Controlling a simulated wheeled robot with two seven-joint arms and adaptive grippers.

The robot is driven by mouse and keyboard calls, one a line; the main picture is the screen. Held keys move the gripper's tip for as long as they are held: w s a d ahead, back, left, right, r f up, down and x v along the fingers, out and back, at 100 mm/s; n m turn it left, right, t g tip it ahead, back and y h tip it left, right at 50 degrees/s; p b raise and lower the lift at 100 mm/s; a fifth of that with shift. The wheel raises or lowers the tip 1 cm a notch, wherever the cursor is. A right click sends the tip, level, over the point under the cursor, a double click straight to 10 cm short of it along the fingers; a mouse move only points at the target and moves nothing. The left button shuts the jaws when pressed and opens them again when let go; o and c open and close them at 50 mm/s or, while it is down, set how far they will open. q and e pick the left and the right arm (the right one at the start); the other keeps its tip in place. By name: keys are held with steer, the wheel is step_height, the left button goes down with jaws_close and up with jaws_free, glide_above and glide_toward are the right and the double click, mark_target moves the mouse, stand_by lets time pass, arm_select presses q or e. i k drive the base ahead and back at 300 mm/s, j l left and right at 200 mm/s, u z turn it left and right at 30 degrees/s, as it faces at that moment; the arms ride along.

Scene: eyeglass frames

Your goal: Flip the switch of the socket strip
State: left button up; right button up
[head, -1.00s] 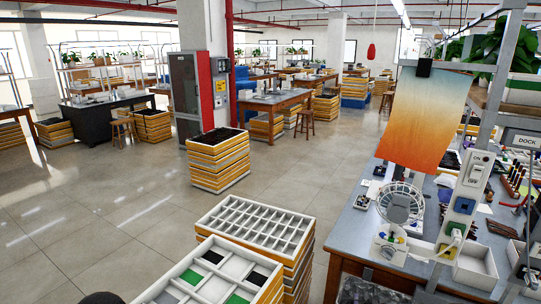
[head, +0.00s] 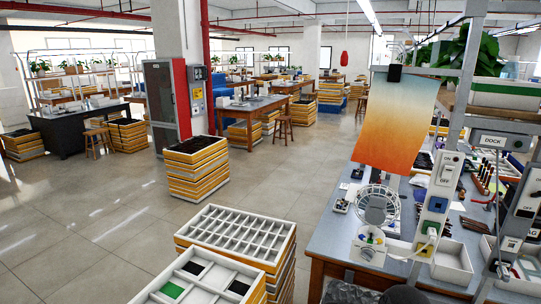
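The socket strip (head: 437,203) is a pale upright bar fixed to the metal frame of the workbench at the right. Its switch (head: 446,168) is at the top, beside ON and OFF lettering; its position is too small to tell. Below it are a blue socket and a green one, with a white plug and cable near the lower end. A second similar strip (head: 521,215) stands at the far right edge. Neither of my grippers is in view.
A workbench (head: 340,232) holds a small fan (head: 378,205), a white tray (head: 451,262) and several small tools. An orange-blue sheet (head: 396,120) hangs above it. Stacked crates with a divided top (head: 238,236) stand left of the bench. Open floor (head: 100,220) lies further left.

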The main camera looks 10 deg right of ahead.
mark_target(447, 171)
steer(key=z, duration=1.45)
